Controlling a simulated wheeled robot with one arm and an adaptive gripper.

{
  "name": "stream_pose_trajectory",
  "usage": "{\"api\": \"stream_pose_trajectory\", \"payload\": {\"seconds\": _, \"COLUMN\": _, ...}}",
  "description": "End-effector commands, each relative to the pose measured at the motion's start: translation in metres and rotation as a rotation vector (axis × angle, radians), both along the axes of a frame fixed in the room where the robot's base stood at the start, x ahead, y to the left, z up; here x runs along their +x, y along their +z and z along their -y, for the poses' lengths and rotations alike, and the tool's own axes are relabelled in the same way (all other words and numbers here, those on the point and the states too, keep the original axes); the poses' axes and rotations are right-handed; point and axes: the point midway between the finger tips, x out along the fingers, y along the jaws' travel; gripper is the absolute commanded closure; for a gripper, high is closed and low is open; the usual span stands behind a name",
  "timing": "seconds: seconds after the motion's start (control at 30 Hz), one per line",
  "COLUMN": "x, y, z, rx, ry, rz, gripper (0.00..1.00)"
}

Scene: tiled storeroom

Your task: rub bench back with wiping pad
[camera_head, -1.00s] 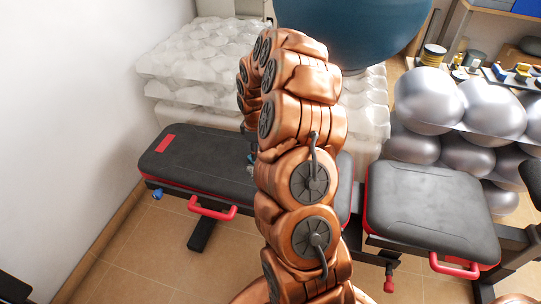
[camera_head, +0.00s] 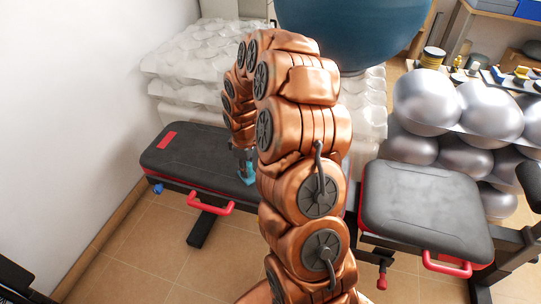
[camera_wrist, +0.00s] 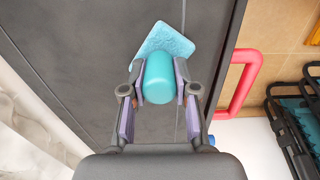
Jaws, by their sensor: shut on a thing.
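The bench back (camera_head: 190,160) is the long dark grey pad at the left in the head view, with a red label at its far left end. It fills much of the wrist view (camera_wrist: 100,50). My gripper (camera_wrist: 160,95) is shut on the rounded teal handle of the wiping pad (camera_wrist: 172,38). The pad's light blue face sticks out beyond the fingers over the bench back. I cannot tell whether the pad touches the surface.
The bench seat (camera_head: 425,210) stands to the right. A red handle (camera_head: 210,204) sticks out from the bench back's near side. A white wall is at the left. White stacked packs, a large blue ball (camera_head: 355,30) and silver balls (camera_head: 460,110) stand behind. Tiled floor is open in front.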

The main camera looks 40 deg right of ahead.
Motion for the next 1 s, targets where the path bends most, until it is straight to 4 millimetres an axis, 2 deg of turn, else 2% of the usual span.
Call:
{"api": "stream_pose_trajectory", "payload": {"seconds": 0.1, "x": -0.001, "y": 0.007, "z": -0.004, "rx": 0.0, "ry": 0.001, "rz": -0.001, "gripper": 0.99}}
{"api": "stream_pose_trajectory", "payload": {"seconds": 0.2, "x": 0.0, "y": 0.035, "z": -0.004, "rx": 0.0, "ry": 0.0, "rz": 0.004, "gripper": 0.99}}
{"api": "stream_pose_trajectory", "payload": {"seconds": 0.23, "x": 0.0, "y": 0.038, "z": -0.004, "rx": 0.0, "ry": 0.001, "rz": 0.004, "gripper": 0.99}}
{"api": "stream_pose_trajectory", "payload": {"seconds": 0.8, "x": -0.001, "y": 0.085, "z": -0.006, "rx": 0.001, "ry": 0.005, "rz": -0.002, "gripper": 0.99}}
{"api": "stream_pose_trajectory", "payload": {"seconds": 1.0, "x": -0.001, "y": 0.088, "z": -0.006, "rx": 0.001, "ry": 0.005, "rz": -0.002, "gripper": 0.99}}
